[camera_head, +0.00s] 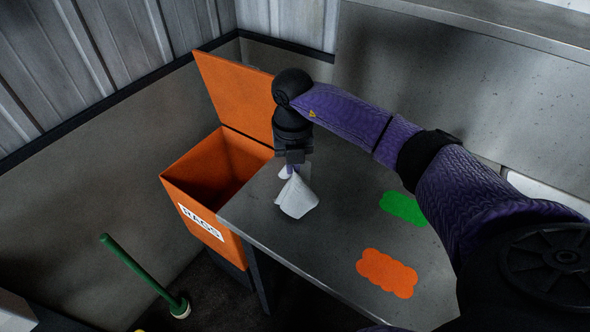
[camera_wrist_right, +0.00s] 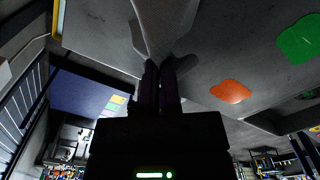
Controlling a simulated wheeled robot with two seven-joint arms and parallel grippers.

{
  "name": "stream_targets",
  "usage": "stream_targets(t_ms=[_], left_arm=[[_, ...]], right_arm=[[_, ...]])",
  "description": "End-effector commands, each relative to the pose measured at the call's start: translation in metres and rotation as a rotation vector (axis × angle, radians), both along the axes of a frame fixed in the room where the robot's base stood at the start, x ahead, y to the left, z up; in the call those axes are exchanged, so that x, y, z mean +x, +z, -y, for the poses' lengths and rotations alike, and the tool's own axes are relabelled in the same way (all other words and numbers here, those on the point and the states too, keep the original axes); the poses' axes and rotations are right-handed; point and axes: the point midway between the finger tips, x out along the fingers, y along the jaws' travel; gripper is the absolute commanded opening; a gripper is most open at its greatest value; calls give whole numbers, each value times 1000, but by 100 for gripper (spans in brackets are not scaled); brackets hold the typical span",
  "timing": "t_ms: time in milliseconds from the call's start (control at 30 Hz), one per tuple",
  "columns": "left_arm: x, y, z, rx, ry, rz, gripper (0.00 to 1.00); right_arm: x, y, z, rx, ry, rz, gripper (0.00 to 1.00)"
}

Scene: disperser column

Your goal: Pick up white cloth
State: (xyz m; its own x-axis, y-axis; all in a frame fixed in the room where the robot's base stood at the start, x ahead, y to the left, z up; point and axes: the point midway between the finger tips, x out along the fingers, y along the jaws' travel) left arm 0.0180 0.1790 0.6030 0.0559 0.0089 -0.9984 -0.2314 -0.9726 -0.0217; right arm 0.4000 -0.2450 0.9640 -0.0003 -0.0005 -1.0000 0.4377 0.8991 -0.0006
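The white cloth (camera_head: 298,197) is bunched into a cone shape at the left end of the grey metal table (camera_head: 330,232). My right gripper (camera_head: 290,170) points down at the cloth's peak. In the right wrist view the two fingers (camera_wrist_right: 159,70) are close together with the pale cloth (camera_wrist_right: 165,25) pinched at their tips. The cloth's lower edge is at or just above the tabletop; I cannot tell if it touches. My left gripper is not in view.
An open orange bin (camera_head: 208,222) labelled RAGS stands against the table's left end, its lid (camera_head: 238,98) raised. A green mat (camera_head: 403,207) and an orange mat (camera_head: 386,272) lie flat on the table. A green-handled tool (camera_head: 146,272) stands at lower left. The table's front is clear.

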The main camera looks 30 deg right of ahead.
Motion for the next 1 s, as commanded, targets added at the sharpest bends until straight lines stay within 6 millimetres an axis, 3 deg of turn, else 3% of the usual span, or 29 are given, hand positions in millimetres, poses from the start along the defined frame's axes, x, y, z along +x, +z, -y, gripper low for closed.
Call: stream_targets(t_ms=[33,100,333,433,700,1000], left_arm=[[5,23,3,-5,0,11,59],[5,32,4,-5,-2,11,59],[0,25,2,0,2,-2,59],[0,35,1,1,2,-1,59],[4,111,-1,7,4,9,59],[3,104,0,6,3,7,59]], right_arm=[[0,27,0,-1,0,4,0],[0,37,0,0,0,2,0],[0,30,0,0,0,-1,0],[0,42,0,0,0,1,0],[0,128,0,0,-1,4,0],[0,120,0,0,4,-1,0]])
